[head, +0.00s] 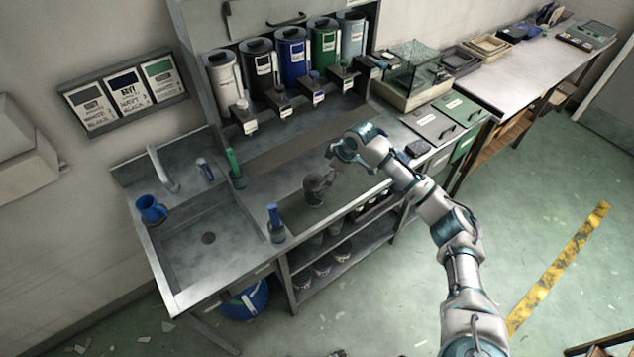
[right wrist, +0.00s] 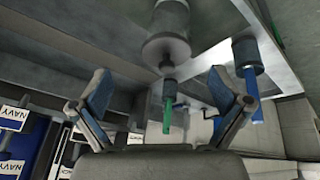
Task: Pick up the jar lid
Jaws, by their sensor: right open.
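A dark grey jar (head: 316,190) stands on the counter right of the sink. Its top is small and dark in the head view, so I cannot clearly separate the lid there. In the right wrist view a grey round piece with a small knob, apparently the jar lid (right wrist: 166,50), shows ahead of the fingers, near the middle. My right gripper (head: 335,161) is open and empty, above and to the right of the jar, apart from it. Its two blue-padded fingers (right wrist: 160,88) are spread wide in the wrist view. My left gripper is not in view.
A blue-handled tool (head: 275,216) stands left of the jar, and a green one (head: 234,163) stands farther back by the sink (head: 190,262). Several colored canisters (head: 291,58) line the back.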

